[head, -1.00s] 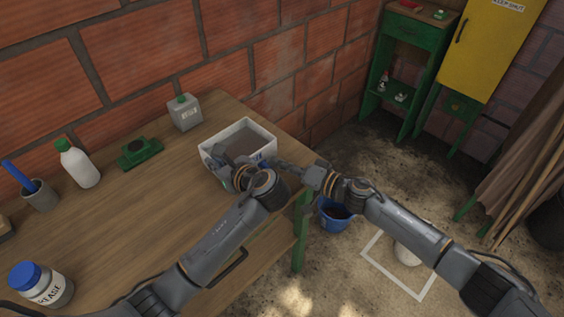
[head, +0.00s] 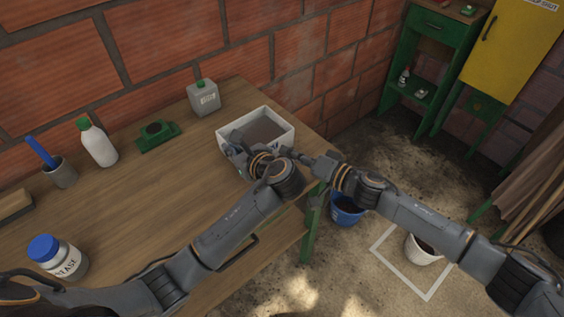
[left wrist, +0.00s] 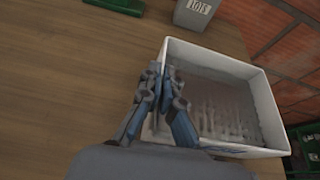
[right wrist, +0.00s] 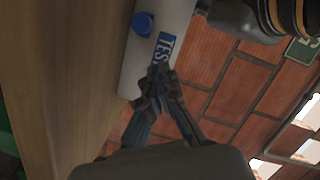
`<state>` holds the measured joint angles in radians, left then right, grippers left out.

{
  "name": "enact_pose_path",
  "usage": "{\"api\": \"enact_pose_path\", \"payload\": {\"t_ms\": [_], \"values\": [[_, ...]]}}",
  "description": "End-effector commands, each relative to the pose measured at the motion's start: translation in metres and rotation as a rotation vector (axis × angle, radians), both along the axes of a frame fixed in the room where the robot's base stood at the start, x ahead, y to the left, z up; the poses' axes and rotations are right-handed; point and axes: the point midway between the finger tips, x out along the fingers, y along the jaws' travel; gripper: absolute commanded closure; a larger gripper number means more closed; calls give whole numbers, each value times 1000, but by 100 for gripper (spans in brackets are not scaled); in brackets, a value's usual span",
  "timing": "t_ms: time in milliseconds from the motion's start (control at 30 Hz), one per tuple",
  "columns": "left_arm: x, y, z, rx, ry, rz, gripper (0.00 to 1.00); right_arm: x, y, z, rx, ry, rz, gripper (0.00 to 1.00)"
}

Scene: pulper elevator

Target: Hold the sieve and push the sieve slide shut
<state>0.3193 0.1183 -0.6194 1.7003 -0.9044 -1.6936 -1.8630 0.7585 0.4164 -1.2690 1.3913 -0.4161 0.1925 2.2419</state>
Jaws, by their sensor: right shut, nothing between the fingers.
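The sieve appears to be the white open box (head: 222,147) on the table's right end, with a grey floor. In the left wrist view its left wall (left wrist: 164,52) runs between the fingers of my left gripper (left wrist: 163,72), one inside and one outside. My left gripper also shows in the head view (head: 236,140). I cannot clearly identify the slide.
A grey can (head: 204,97), green metal piece (head: 158,134), white bottle (head: 98,143), grease jar (head: 58,258) and pen cup (head: 61,173) stand on the wooden table (head: 140,215). A blue bucket (head: 346,211) and white bucket (head: 424,249) are on the floor. A brick wall is behind.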

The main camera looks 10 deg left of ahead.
Motion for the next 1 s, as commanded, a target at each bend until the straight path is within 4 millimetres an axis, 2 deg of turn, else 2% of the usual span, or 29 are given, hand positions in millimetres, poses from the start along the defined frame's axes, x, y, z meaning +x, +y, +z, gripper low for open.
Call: {"api": "enact_pose_path", "payload": {"t_ms": [200,400,600,867,900,1000], "values": [[0,0,0,-1,1,1,100,-20,-48,7,-2,1,-2,100],[0,0,0,0,0,1,100,-35,-78,13,-1,0,-2,100],[0,0,0,0,0,1,100,-41,-90,15,0,0,-1,100],[0,1,0,0,1,2,100,-42,-91,16,0,-1,-1,100],[0,1,0,1,0,2,89,-42,-91,15,0,-1,-1,100],[0,1,0,1,0,2,68,-41,-91,15,0,-1,-1,100]]}}
